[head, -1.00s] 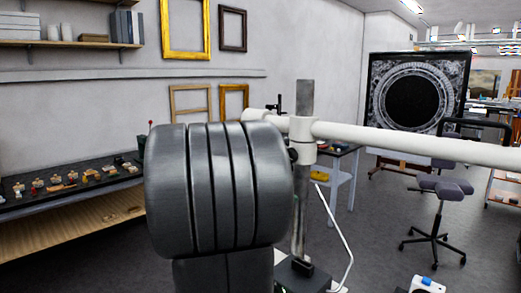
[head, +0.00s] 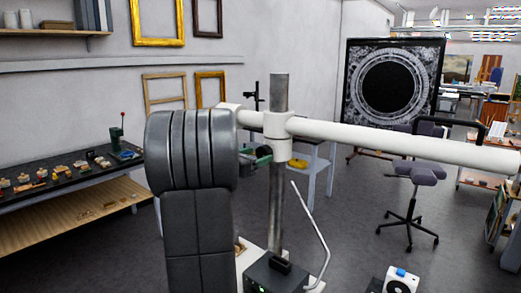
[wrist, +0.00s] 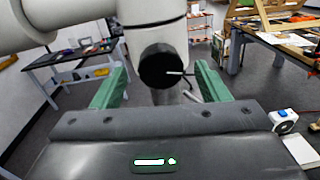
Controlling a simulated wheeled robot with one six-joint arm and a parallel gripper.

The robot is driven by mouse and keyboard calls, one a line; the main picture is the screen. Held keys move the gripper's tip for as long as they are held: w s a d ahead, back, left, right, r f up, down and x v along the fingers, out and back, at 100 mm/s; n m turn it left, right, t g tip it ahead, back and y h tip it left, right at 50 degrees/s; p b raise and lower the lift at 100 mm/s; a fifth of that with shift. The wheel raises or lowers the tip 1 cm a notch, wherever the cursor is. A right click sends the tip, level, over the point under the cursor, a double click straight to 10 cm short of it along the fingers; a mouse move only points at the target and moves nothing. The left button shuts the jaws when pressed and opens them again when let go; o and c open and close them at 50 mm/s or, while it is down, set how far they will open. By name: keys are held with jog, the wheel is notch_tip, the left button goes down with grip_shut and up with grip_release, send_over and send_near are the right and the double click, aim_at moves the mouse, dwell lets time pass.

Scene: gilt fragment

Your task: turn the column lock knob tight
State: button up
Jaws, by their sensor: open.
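The column lock knob (wrist: 158,66) is a round black knob with a thin pale lever on its face. It sits on the white collar (head: 277,126) that rides on the grey metal column (head: 278,185). In the wrist view my gripper (wrist: 159,72) is open, with one green finger on each side of the knob and visible gaps on both sides. I cannot tell how far the fingertips reach along the knob. In the head view a green finger shows just left of the column, below the collar; the knob is not clear there.
A long white boom (head: 390,143) runs right from the collar. The column's dark base box (head: 283,276) stands below. A workbench (head: 70,185) with small items lies left, a stool (head: 412,190) right, and a dark framed round piece (head: 392,88) behind. Open floor lies between.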

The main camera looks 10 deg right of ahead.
jog(key=shift+x, duration=1.3)
jog(key=c, duration=1)
